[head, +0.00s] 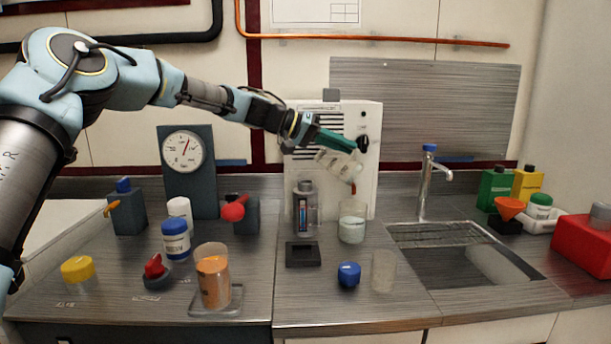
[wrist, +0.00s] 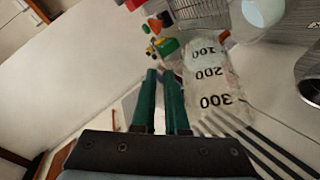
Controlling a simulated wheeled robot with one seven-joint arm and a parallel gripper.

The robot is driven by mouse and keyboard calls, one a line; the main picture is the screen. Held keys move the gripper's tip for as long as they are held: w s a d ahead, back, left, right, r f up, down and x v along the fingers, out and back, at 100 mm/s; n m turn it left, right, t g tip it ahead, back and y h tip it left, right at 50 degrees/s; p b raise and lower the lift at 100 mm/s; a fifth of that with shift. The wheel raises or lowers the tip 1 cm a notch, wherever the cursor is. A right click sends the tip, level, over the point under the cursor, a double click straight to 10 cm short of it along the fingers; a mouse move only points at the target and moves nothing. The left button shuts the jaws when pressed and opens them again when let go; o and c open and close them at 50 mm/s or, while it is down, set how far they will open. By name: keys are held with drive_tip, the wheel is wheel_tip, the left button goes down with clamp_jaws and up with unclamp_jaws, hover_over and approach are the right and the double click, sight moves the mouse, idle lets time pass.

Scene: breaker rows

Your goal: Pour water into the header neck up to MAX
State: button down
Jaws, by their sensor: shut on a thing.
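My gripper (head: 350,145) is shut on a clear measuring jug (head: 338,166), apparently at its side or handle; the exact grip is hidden. The jug hangs tilted in the air in front of the white cabinet (head: 362,95). In the wrist view my fingers (wrist: 160,75) lie beside the jug (wrist: 212,75), whose 100, 200 and 300 marks show. I cannot tell how much water it holds. A small grey-topped vessel with a gauge window (head: 304,207), likely the header, stands below and left of the jug. Its neck (head: 305,186) shows at the top; no MAX mark is readable.
A glass beaker of pale liquid (head: 352,228) stands right of the header, below the jug. A blue cap (head: 348,274) and clear cup (head: 384,270) stand in front. A sink (head: 470,266) with a tap (head: 425,185) is at right. Several containers crowd the left counter.

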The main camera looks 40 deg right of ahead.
drive_tip(key=s+d+f+t+y+p, duration=0.1)
drive_tip(key=s+d+t+y+p, duration=0.2)
drive_tip(key=t+p, duration=0.6)
drive_tip(key=shift+s+d+f+m+y+p, duration=0.3)
drive_tip(key=shift+s+y+p, duration=1.25)
drive_tip(key=shift+p, duration=2.35)
drive_tip(key=shift+w+y, duration=0.35)
drive_tip(key=shift+w, duration=0.05)
drive_tip(key=shift+r, duration=2.45)
drive_tip(key=shift+a, duration=0.1)
